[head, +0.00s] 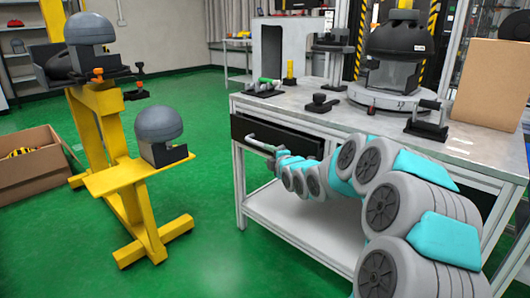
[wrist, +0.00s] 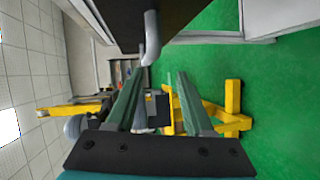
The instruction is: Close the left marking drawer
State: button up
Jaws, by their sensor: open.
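The left marking drawer (head: 250,130) is a dark front under the left part of the workbench top, with a pale bar handle (head: 262,145). How far it stands out is hard to tell. My gripper (head: 279,157) is close to the handle's right end, partly hidden by my arm. In the wrist view, my gripper (wrist: 158,78) has its two greenish fingers apart with nothing held between them. The silver handle (wrist: 151,38) shows just beyond the fingertips, with the dark drawer front (wrist: 185,12) behind it. I cannot tell whether they touch.
The workbench (head: 300,108) carries a large dark helmet rig (head: 400,45), a black clamp (head: 428,120) and a cardboard box (head: 492,88). A yellow stand (head: 130,180) with grey helmets is at left, with an open carton (head: 35,170) beyond. Green floor between stand and bench is clear.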

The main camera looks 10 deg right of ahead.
aim_at(259, 145)
jog(key=shift+w+a+r+n+t+y+b, duration=0.1)
jog(key=shift+w+a+n+t+y+b, duration=0.3)
jog(key=shift+w, duration=1.1)
jog(key=shift+w+a+f+n+t+y+p, duration=0.15)
jog(key=shift+w+n+t, duration=0.55)
jog(key=shift+w, duration=0.8)
jog(key=shift+w+a+r+n+t+y+b, duration=0.15)
jog(key=shift+w+a+n+t+y+b, duration=0.4)
jog(key=shift+w, duration=0.95)
jog(key=shift+d+g, duration=0.15)
jog(key=shift+g, duration=0.1)
jog(key=shift+c, duration=0.4)
grip_shut()
